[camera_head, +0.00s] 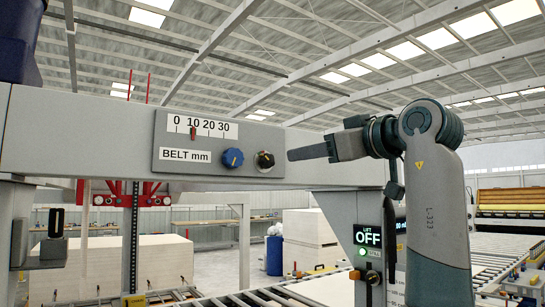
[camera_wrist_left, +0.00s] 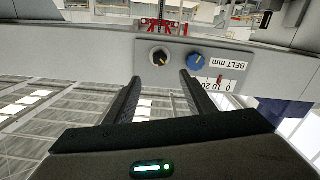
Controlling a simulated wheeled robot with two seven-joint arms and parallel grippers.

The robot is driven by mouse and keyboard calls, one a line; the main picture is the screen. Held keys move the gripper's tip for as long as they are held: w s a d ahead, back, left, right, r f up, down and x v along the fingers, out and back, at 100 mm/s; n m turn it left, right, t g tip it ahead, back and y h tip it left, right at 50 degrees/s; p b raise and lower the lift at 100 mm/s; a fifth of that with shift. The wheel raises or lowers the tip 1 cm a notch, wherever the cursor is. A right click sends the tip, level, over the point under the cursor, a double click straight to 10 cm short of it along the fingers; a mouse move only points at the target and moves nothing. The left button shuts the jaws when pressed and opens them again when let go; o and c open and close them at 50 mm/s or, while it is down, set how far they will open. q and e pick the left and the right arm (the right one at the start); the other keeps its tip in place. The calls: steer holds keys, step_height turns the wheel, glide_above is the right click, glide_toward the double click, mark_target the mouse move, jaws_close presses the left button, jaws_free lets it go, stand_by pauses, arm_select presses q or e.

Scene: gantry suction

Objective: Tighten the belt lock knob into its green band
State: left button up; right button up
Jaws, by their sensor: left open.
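A grey panel (camera_head: 216,171) on the beam carries a "BELT mm" label, a 0–30 scale and two knobs. The black knob (camera_head: 264,160) has a pale orange pointer mark; a green band cannot be made out. The blue knob (camera_head: 233,158) is left of it. In the left wrist view the picture is inverted, and the black knob (camera_wrist_left: 159,57) is left of the blue knob (camera_wrist_left: 195,60). My left gripper (camera_head: 291,154) is close right of the black knob, apart from it. In the wrist view its open fingers (camera_wrist_left: 160,85) straddle the line to the black knob. My right gripper is not visible.
The scale's red pointer (camera_head: 193,132) stands near 10. The beam (camera_head: 75,140) spans the view behind the gripper. Roller conveyors (camera_head: 270,297) and pale stacks (camera_head: 150,262) lie lower down.

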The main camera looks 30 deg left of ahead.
mark_target(269, 159)
arm_select(q)
steer(key=p+x, duration=0.5)
steer(key=x, duration=0.8)
steer(key=shift+r, duration=0.2)
steer(key=shift+p+x, duration=0.4)
steer(key=shift+x, duration=0.45)
steer(key=shift+f, duration=0.15)
steer(key=c, duration=1.1)
